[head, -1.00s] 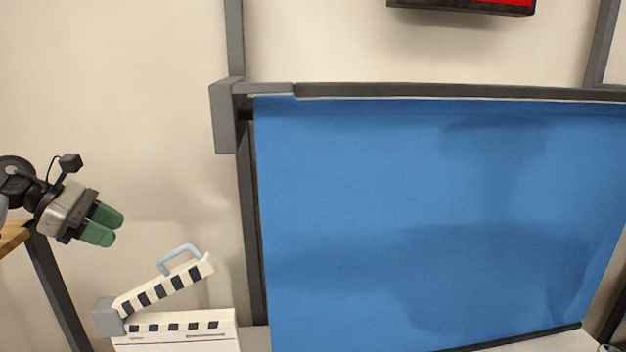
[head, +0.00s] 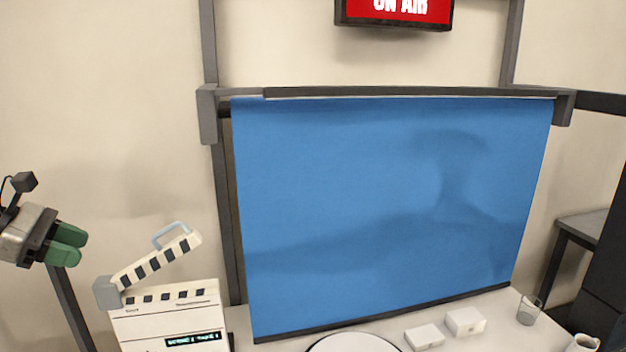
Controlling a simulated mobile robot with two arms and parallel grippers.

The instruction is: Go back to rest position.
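My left gripper (head: 80,247) is at the left edge of the head view, with two green fingers pointing right. The fingers lie close together, and I cannot tell whether a gap separates them. Nothing shows in or beyond them. The gripper is in front of the beige wall, left of the clapperboard and apart from it in the picture. My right gripper is out of view.
The clapperboard (head: 168,313), its striped arm raised, stands at lower left. A blue backdrop (head: 390,210) fills the middle. White boxes (head: 465,321), a glass (head: 529,311), a mug (head: 583,343) and a round white-topped object (head: 352,343) are at lower right. An ON AIR sign (head: 394,12) hangs above.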

